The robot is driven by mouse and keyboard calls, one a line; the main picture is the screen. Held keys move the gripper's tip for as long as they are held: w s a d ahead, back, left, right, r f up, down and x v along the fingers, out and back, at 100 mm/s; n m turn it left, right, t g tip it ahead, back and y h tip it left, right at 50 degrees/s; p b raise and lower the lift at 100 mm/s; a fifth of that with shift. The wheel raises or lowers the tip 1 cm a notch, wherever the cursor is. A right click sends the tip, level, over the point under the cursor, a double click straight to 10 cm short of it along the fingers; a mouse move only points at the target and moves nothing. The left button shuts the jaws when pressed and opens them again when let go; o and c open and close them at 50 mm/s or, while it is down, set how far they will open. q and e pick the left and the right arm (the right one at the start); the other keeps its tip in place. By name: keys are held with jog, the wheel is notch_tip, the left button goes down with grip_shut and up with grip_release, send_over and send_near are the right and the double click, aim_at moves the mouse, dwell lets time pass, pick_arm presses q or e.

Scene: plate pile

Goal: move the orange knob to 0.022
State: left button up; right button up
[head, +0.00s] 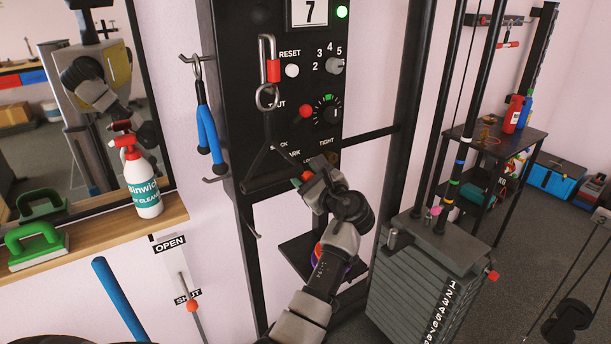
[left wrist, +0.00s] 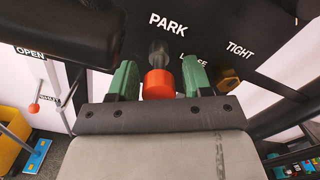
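An orange-red knob (left wrist: 158,84) on a grey shaft sticks out below the PARK label of the black machine panel. In the head view a small part of the knob (head: 306,176) shows beside my gripper. My left gripper (head: 316,170) is in front of it. In the left wrist view its green fingers (left wrist: 158,82) stand on either side of the knob, with narrow gaps. The gripper is open. Another orange-red knob (head: 191,305) is on the OPEN/SHUT lever at the lower left; it also shows in the left wrist view (left wrist: 34,108). My right gripper is not in view.
The black panel (head: 236,90) carries dials, buttons and a hanging carabiner (head: 268,58). A dark bar (head: 275,172) runs close to my gripper. A weight stack (head: 425,275) stands to the right. A shelf (head: 100,235) with a spray bottle (head: 140,180) is at left.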

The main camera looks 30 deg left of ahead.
pick_arm(q)
jog(key=shift+a+f, duration=0.1)
jog(key=shift+a, duration=0.05)
jog(key=c, duration=0.4)
grip_shut()
jog(key=shift+a, duration=0.2)
jog(key=shift+p+x, duration=0.7)
jog(key=shift+x, duration=0.3)
jog(key=shift+a, duration=0.1)
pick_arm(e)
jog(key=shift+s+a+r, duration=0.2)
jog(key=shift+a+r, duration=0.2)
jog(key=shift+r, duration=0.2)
pick_arm(q)
jog(key=shift+o, duration=1.6)
grip_release()
jog(key=o, duration=0.3)
jog(key=shift+w+a, duration=0.1)
jog(key=shift+w, duration=0.05)
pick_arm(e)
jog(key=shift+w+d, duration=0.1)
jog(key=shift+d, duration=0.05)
